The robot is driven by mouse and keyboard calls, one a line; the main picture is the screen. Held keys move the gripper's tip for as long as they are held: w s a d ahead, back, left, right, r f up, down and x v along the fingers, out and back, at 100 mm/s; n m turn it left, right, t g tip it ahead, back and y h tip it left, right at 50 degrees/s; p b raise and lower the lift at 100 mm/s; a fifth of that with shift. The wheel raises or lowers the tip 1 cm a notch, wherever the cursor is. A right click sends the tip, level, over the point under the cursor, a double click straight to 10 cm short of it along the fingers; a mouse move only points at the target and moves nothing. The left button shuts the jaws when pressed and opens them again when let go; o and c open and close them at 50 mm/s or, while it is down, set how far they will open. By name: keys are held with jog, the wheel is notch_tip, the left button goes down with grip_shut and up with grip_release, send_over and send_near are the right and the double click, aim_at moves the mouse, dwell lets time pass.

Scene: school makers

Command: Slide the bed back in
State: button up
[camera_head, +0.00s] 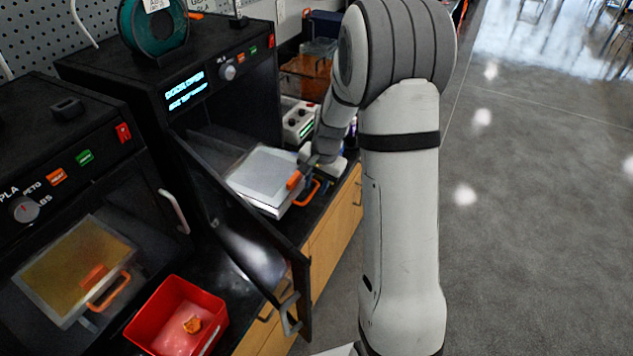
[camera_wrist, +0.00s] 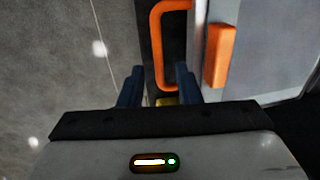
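The bed (camera_head: 262,172) is a flat grey plate with a white body. It sticks out through the open front of the middle black printer (camera_head: 222,70). An orange loop handle (camera_head: 311,193) is on its outer end, with an orange tab (camera_head: 294,180) above. My gripper (camera_head: 310,163) is beside that end. In the wrist view my gripper (camera_wrist: 158,72) has its two dark blue fingers apart. The orange handle (camera_wrist: 157,40) runs up from between and beyond the fingertips. I cannot tell whether they touch it.
The printer's dark door (camera_head: 235,225) hangs open at the front left of the bed. A second printer (camera_head: 60,160) with its own bed and orange handle stands at left. A red bin (camera_head: 178,318) sits on the counter. Open floor (camera_head: 540,200) lies right.

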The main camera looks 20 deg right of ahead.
grip_shut()
dwell(0.6)
